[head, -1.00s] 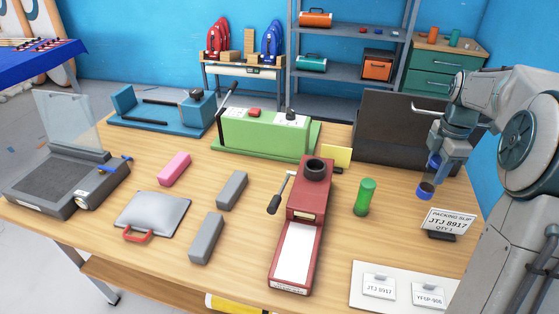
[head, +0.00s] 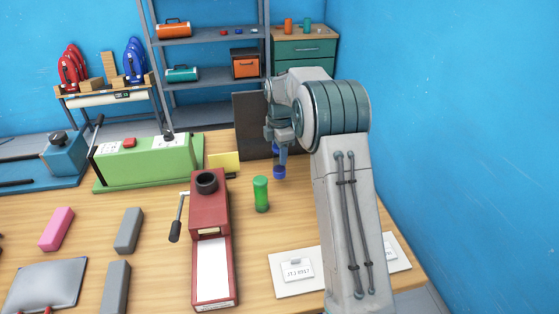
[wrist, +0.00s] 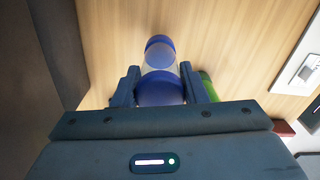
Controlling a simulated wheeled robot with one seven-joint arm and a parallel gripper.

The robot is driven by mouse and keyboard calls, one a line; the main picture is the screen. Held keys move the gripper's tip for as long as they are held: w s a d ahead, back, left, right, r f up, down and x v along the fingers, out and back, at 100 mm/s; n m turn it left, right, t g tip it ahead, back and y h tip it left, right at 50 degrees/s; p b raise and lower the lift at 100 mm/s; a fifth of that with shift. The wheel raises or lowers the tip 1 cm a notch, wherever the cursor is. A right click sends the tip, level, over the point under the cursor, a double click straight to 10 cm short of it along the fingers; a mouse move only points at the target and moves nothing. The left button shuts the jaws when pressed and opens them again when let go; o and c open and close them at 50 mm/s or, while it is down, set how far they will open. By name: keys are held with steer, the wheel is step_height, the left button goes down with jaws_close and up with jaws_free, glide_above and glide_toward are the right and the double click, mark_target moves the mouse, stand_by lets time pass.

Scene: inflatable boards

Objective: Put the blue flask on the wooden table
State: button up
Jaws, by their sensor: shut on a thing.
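The blue flask (head: 279,172) has blue ends and a clear middle. It hangs upright below my gripper (head: 281,147), near the back right of the wooden table (head: 161,225). In the wrist view my gripper (wrist: 160,86) has its two fingers shut on the flask (wrist: 160,58), one on each side. Bare wood of the table (wrist: 235,40) shows beyond it. I cannot tell whether the flask's base touches the table or is a little above it.
A green cylinder (head: 261,194) stands just left of the flask. The red press (head: 213,245) is farther left, and a dark panel (head: 251,118) stands behind. White label cards (head: 297,271) lie in front, partly hidden by my arm.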

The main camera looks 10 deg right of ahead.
steer(key=shift+f, duration=1.95)
steer(key=shift+f, duration=0.2)
steer(key=o, duration=1.1)
steer(key=shift+c, duration=0.2)
